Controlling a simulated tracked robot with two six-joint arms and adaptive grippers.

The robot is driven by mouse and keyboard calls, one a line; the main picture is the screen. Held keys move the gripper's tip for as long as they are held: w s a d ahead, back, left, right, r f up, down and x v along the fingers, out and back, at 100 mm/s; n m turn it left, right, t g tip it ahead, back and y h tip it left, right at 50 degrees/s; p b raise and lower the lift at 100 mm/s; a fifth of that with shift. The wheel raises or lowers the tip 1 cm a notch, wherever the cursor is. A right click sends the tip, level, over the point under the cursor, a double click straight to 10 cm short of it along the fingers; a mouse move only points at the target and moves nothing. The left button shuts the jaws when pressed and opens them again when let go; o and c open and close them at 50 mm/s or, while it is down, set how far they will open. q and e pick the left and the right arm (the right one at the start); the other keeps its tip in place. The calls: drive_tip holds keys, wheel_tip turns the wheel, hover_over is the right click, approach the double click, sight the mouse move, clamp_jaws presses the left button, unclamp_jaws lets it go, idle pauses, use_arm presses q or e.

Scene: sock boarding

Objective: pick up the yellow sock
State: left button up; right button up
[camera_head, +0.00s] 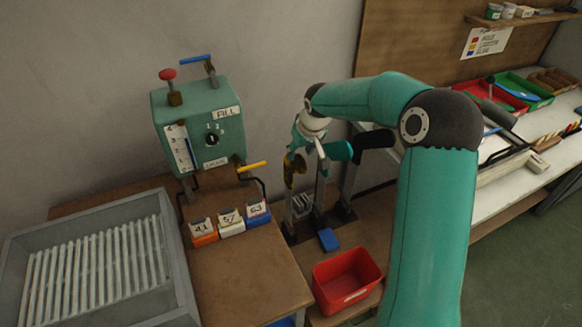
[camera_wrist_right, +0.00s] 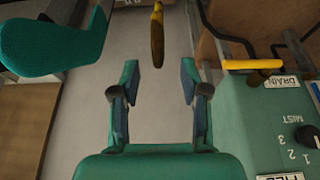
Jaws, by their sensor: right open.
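The yellow sock (camera_head: 290,170) shows as a narrow yellow-brown shape standing upright beside the machine, partly hidden by my right arm. In the right wrist view the yellow sock (camera_wrist_right: 157,38) is ahead of my right gripper (camera_wrist_right: 158,75), roughly centred in line with the gap between the fingers. The fingers are spread open and empty, with the sock beyond their tips. In the head view my right gripper (camera_head: 298,146) is small and largely hidden by its own wrist. My left gripper is not in view.
The green machine (camera_head: 198,115) with a yellow-handled lever (camera_head: 252,166) is at the left. A red bin (camera_head: 345,282) and blue block (camera_head: 328,240) lie below.

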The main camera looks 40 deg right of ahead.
sight(299, 155)
drive_tip(key=shift+p+x, duration=1)
drive_tip(key=shift+x, duration=1.85)
drive_tip(key=shift+d+r, duration=0.1)
clamp_jaws()
